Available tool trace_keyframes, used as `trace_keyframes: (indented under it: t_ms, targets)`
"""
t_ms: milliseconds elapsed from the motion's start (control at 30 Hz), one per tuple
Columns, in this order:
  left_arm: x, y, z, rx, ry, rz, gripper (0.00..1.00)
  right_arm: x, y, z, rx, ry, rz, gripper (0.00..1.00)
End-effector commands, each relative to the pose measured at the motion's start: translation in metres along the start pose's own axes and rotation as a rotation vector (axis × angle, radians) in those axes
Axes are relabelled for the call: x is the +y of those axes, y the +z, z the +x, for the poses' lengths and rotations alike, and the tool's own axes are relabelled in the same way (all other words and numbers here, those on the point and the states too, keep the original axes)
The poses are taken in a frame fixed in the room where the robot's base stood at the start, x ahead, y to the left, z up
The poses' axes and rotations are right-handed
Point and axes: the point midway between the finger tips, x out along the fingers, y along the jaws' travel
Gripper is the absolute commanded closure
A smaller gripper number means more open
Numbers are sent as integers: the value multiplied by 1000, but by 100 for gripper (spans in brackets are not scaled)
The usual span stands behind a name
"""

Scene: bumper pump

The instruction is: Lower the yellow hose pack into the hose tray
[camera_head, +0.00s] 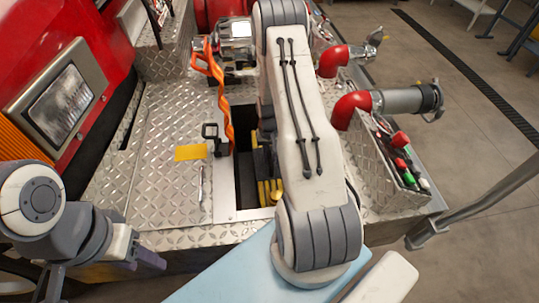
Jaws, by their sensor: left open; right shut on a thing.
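The yellow hose pack (270,190) shows only in part beside my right arm, at the right side of a dark rectangular opening, the hose tray (245,180), in the metal bumper deck. The pack's far part is hidden by my arm, and I cannot tell how deep it sits or whether it touches the tray. My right gripper (262,145) is mostly hidden behind its own arm and is shut on the pack. My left gripper (140,256) is open and empty at the lower left, near the deck's front edge, well away from the tray.
An orange strap (226,105) hangs along the tray's left edge by a black latch (212,135). A yellow plate (191,152) lies on the deck. Red elbow pipes (352,108) and a side box of coloured caps (402,160) stand at right. The red truck body (40,50) bounds the left.

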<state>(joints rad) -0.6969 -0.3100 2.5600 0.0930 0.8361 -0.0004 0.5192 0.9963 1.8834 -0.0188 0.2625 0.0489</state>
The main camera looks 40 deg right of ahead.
Motion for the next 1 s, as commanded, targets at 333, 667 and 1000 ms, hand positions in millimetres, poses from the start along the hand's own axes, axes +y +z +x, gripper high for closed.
trace_keyframes:
  t_ms: [333, 667, 1000]
  targets:
    - [0, 0, 0, 0, 0, 0, 50, 0, -2, -2, 5, 0, 0, 100]
    - [0, 0, 4, 0, 0, 0, 50, 0, -2, 5, 5, 0, 0, 100]
    - [0, 0, 6, 0, 0, 0, 50, 0, -2, 8, 5, 0, 0, 100]
